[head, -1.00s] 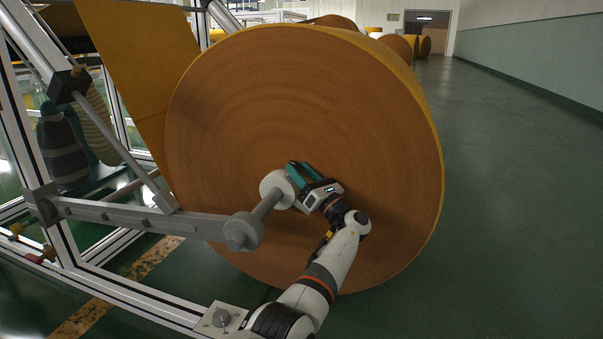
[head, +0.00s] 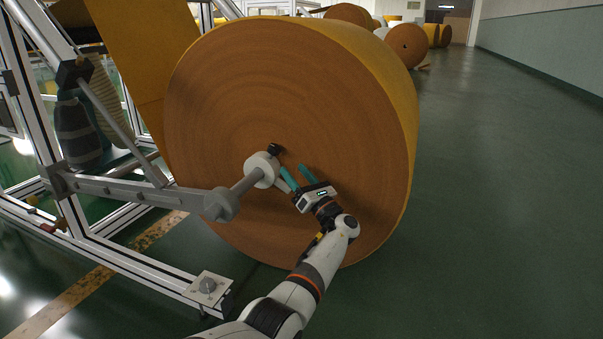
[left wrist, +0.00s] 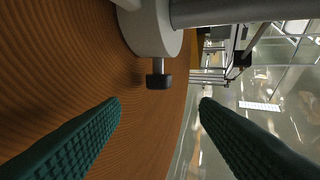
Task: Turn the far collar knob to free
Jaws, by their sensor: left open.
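The large roll of orange-brown felt (head: 225,110) faces me, with a shaft (head: 248,184) coming out of its middle. A pale round collar (head: 261,170) sits on the shaft near the roll's face. Its knob (head: 275,150), black on a short stem, sticks out at the collar's upper right. My left gripper (head: 294,170) is open, its teal fingers just below and right of the knob. In the left wrist view the black knob (left wrist: 160,81) stands centred ahead of the gap between the open fingers (left wrist: 158,108), apart from both. The collar (left wrist: 155,30) is above it. My right gripper is out of view.
A metal arm (head: 140,190) runs from the frame (head: 45,150) at left to the shaft's round end (head: 221,204). A plate with a round knob (head: 207,286) is low at front. The floor (head: 490,190) at right is clear; more rolls (head: 406,46) lie behind.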

